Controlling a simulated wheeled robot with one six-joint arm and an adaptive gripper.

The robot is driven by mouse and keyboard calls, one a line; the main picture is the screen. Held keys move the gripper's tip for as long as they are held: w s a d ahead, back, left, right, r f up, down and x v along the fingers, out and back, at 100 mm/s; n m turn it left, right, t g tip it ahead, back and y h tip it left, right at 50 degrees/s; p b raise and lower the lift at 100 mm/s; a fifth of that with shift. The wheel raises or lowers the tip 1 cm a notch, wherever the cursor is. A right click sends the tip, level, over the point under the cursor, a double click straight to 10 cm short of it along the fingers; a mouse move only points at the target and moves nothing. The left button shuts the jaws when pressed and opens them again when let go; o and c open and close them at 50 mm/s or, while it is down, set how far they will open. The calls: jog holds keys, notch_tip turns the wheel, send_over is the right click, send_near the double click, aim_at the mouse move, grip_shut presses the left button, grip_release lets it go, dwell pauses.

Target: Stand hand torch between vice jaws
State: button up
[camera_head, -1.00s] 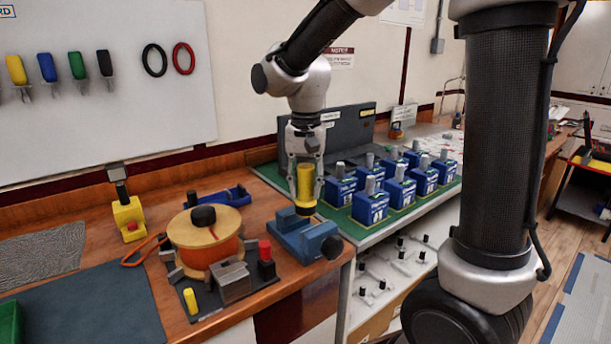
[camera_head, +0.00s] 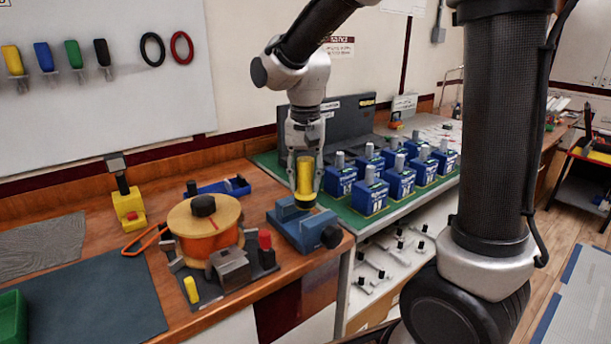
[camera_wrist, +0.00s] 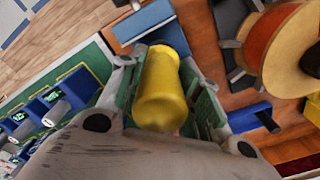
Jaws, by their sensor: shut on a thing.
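The yellow hand torch (camera_head: 305,176) is upright in my gripper (camera_head: 304,172), with its dark-banded wide end down. It also shows in the wrist view (camera_wrist: 160,88), between the two fingers. My gripper is shut on it. The blue vice (camera_head: 310,232) sits on the wooden bench near its right end, directly below the torch. The torch's lower end overlaps the vice jaws in the head view. I cannot tell whether it touches them. In the wrist view, blue vice parts (camera_wrist: 150,22) show behind the torch; the jaw gap is hidden.
A wooden spool (camera_head: 205,228) with an orange winding stands left of the vice. Rows of blue breakers (camera_head: 370,195) stand on a green mat close to the right. A dark panel (camera_head: 345,130) rises behind. A yellow block (camera_head: 129,208) stands at the back left.

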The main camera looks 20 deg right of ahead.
aim_at(306, 199)
jog(key=shift+f, duration=0.25)
jog(key=shift+f, duration=0.35)
jog(key=shift+f, duration=0.8)
jog(key=shift+f, duration=0.35)
jog(key=shift+f, duration=0.7)
jog(key=shift+s+f, duration=0.15)
jog(key=shift+f, duration=0.55)
jog(key=o, duration=1.3)
jog(key=shift+f, duration=0.1)
jog(key=shift+r, duration=0.2)
